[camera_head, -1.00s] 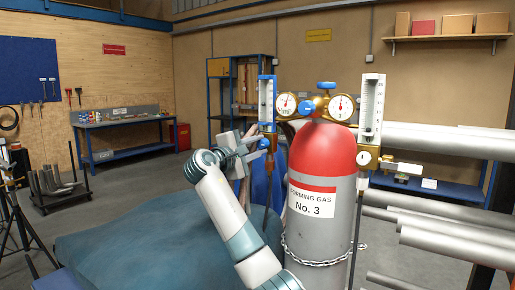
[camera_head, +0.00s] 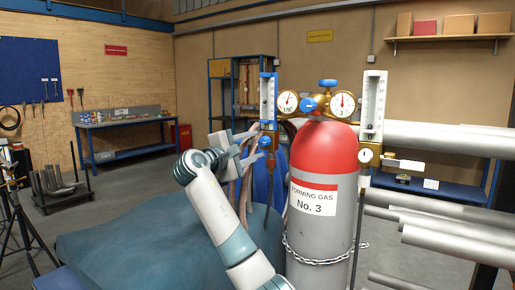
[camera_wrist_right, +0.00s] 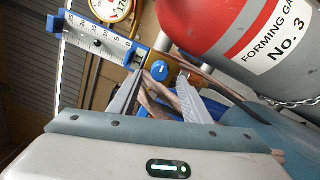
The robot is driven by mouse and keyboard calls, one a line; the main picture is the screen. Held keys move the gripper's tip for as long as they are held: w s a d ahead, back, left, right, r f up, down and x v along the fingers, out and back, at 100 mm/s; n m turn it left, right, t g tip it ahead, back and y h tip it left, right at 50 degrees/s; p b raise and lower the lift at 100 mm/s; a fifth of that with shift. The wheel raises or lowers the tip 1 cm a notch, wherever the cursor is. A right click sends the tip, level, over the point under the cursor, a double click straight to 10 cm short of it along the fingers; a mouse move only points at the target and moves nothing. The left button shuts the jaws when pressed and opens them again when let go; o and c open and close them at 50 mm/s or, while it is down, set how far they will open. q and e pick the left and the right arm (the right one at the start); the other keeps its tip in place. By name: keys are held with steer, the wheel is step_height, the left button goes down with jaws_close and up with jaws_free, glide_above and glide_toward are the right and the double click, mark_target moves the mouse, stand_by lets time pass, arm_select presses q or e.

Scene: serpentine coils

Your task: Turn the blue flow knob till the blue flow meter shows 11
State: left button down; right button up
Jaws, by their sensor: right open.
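The blue flow meter (camera_head: 268,98) is an upright scale in a blue frame, left of the red-topped cylinder. It also shows tilted in the right wrist view (camera_wrist_right: 100,42); a small dark mark sits on its tube, but I cannot read the value surely. The blue flow knob (camera_head: 265,143) is just below the meter. In the right wrist view the knob (camera_wrist_right: 160,70) lies just beyond and between the fingertips. My right gripper (camera_head: 257,146) is open, with one finger above and one below the knob's level. I cannot tell whether it touches. My left gripper is out of view.
The forming gas cylinder (camera_head: 322,160) stands close to the right, with a chain (camera_head: 320,258) around it. Two round gauges (camera_head: 343,104) and a second, white flow meter (camera_head: 373,110) are above and right. Hoses hang behind the knob. Pipes (camera_head: 440,207) fill the right side.

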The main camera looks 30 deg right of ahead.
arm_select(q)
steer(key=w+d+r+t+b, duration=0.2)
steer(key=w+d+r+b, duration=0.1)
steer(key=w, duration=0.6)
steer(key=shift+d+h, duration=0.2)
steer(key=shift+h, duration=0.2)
arm_select(e)
steer(key=v, duration=1.4)
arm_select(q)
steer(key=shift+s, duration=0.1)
